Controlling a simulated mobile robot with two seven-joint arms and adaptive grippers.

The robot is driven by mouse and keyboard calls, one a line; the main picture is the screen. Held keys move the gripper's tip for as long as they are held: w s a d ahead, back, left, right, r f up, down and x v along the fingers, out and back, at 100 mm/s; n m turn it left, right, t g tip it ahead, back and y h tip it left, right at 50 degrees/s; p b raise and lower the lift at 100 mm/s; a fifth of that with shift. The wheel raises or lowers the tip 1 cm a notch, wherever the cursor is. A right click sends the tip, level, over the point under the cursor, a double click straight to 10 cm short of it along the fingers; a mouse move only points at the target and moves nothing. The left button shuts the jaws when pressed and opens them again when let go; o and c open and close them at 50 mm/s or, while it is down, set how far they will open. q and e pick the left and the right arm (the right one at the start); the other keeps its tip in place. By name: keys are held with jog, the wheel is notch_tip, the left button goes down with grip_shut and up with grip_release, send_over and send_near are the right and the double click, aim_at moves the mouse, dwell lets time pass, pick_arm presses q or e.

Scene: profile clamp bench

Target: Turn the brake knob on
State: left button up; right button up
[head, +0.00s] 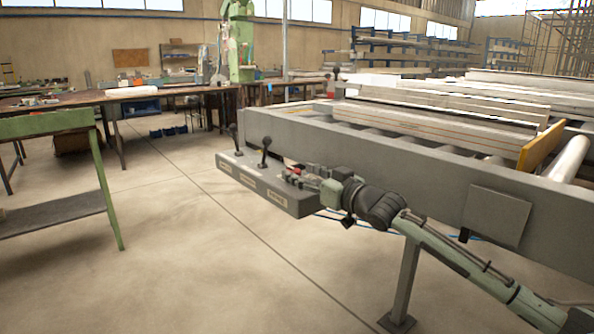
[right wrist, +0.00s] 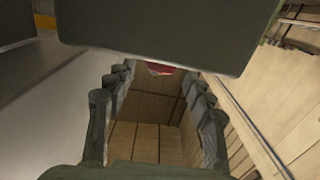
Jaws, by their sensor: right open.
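A grey control box (head: 262,186) with pale labels hangs on the side of the roller bench. A small red part (head: 297,171), which looks like the brake knob, is at the box's right end, mostly hidden by my right gripper. My right gripper (head: 305,178) is at that end of the box, close to the red part. In the right wrist view, its two fingers (right wrist: 155,90) are spread apart, with the red part (right wrist: 159,69) showing between and beyond the tips. A dark block (right wrist: 160,35) covers the upper part of the red part there. My left gripper is not in view.
Two black levers (head: 264,151) stand up from the box to the left of my right gripper. The bench frame (head: 380,148) runs behind, with long profiles (head: 440,125) on its rollers. A green-legged table (head: 50,122) stands at left; the floor between is clear.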

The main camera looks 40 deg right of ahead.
jog(key=shift+w, duration=1.1)
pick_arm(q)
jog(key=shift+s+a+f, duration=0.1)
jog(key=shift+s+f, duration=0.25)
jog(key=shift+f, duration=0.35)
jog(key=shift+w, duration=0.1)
pick_arm(e)
jog(key=shift+c, duration=0.4)
jog(key=c, duration=1)
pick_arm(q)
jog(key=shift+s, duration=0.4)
pick_arm(e)
jog(key=shift+a, duration=0.1)
jog(key=shift+c, duration=0.4)
